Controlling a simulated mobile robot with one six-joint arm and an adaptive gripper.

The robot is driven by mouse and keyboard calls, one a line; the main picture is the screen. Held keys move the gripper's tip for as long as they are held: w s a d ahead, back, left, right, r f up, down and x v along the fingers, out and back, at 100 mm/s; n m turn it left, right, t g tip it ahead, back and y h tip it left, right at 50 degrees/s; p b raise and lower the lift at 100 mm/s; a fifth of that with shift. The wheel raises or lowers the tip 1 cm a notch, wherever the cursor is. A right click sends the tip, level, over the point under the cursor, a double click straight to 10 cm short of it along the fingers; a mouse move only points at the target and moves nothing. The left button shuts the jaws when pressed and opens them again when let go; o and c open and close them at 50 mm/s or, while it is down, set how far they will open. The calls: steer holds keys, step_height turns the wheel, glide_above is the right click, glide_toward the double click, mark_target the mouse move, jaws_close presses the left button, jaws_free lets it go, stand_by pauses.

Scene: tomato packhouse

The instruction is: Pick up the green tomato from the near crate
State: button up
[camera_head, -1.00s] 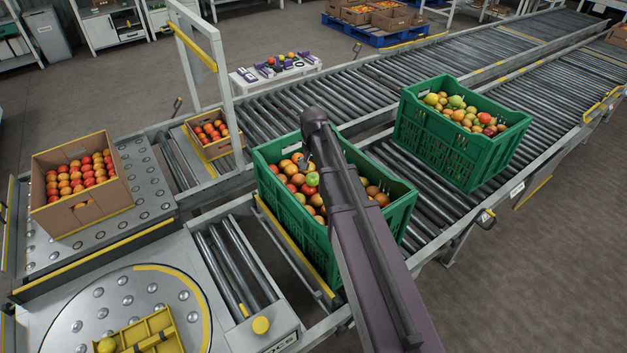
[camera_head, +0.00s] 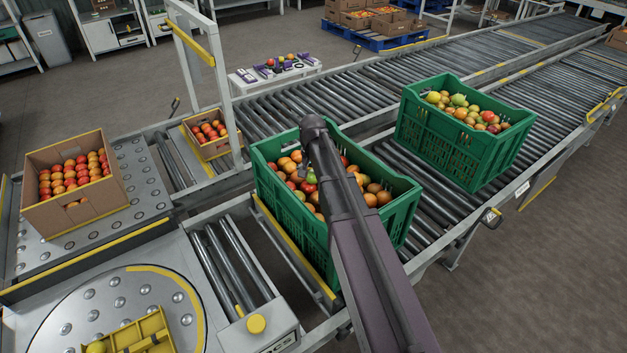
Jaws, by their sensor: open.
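The near crate (camera_head: 274,207) is a green slatted crate on the rollers at the centre, filled with mostly red and orange tomatoes. A green tomato (camera_head: 311,177) lies among them near the crate's middle, partly covered by my arm. My arm reaches in from the lower right and bends down over the crate. My gripper (camera_head: 307,163) points down into the crate, close to the green tomato in the picture. It is open, its fingers small and dark and partly hidden by the arm. I cannot tell whether it touches any tomato.
A second green crate (camera_head: 440,143) with mixed tomatoes, some green, stands at the right on the conveyor (camera_head: 560,110). A cardboard box (camera_head: 85,213) and a smaller box (camera_head: 219,147) of red tomatoes stand left. A metal post frame (camera_head: 220,85) rises behind. A yellow tray (camera_head: 155,326) lies at the lower left.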

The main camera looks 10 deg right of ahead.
stand_by(0.6)
steer(key=c, duration=0.7)
